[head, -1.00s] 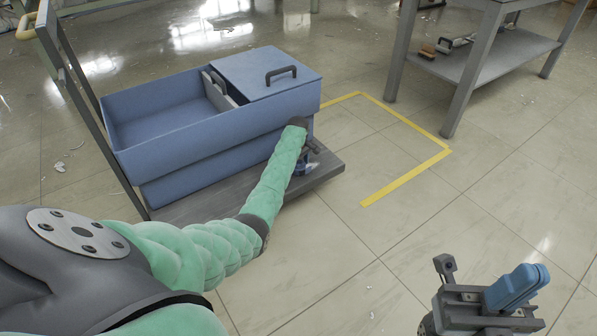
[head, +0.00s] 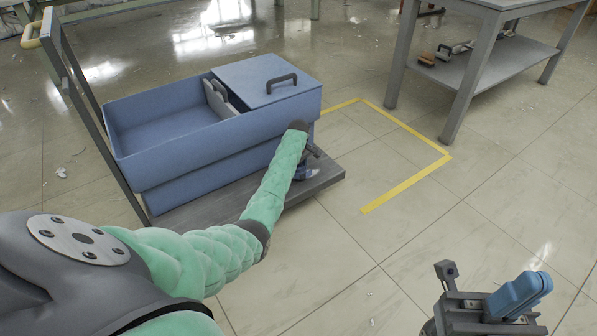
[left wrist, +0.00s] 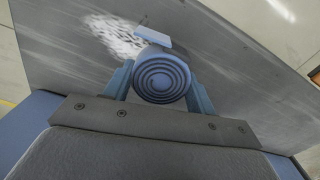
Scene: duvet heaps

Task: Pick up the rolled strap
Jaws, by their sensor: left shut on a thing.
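The rolled strap (left wrist: 161,78) is a blue coil, its spiral end facing the left wrist camera. A light blue flat piece (left wrist: 153,37) shows just beyond its top edge. My left gripper (left wrist: 160,84) has a blue finger on each side of the coil and is shut on it. In the head view my left gripper (head: 304,172) is low at the right end of the grey trolley deck (head: 228,199), in front of the blue bins. The strap cannot be made out there. I cannot tell whether it touches the deck. My right gripper (head: 517,296) is at the lower right, its blue fingers together, with nothing seen between them.
On the trolley stand stacked blue bins (head: 160,166), the top one partly covered by a handled lid (head: 267,76). A yellow floor line (head: 405,184) lies to the right. A grey table (head: 478,75) stands at the upper right. The floor between is clear.

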